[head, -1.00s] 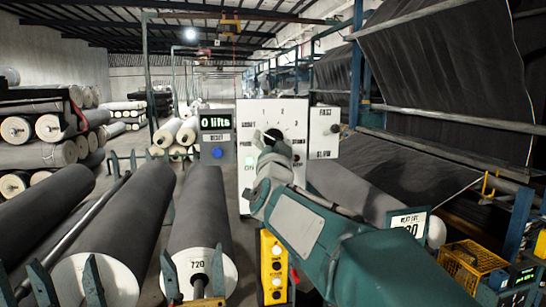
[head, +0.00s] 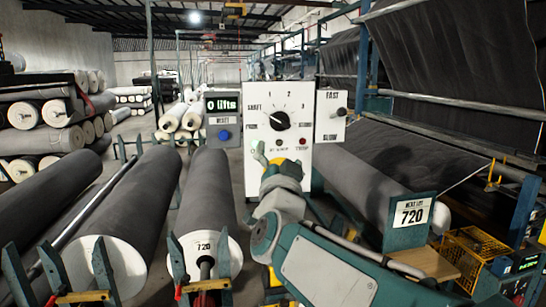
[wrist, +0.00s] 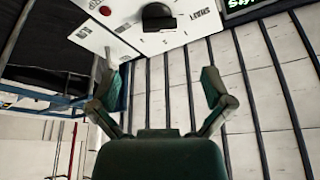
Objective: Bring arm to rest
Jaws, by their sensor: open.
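My gripper (wrist: 163,88) is open and empty in the wrist view, its two green fingers spread apart. In the head view my arm reaches up from the lower right, and its gripper end (head: 270,155) is in front of the lower part of a white control panel (head: 255,98). The panel has a black dial (head: 278,120) with numbered marks and small buttons below it, some hidden by my arm. In the wrist view the panel (wrist: 140,38) is at the top, upside down, beyond the fingertips. I cannot tell the exact gap between gripper and panel.
A "0 lifts" display box (head: 222,105) with a blue button is left of the panel. A FAST/SLOW lever plate (head: 331,116) is on the right. Large grey rolls (head: 208,190) lie in cradles at left. A "NEXT LOT 720" sign (head: 410,215) and yellow crate (head: 470,248) stand right.

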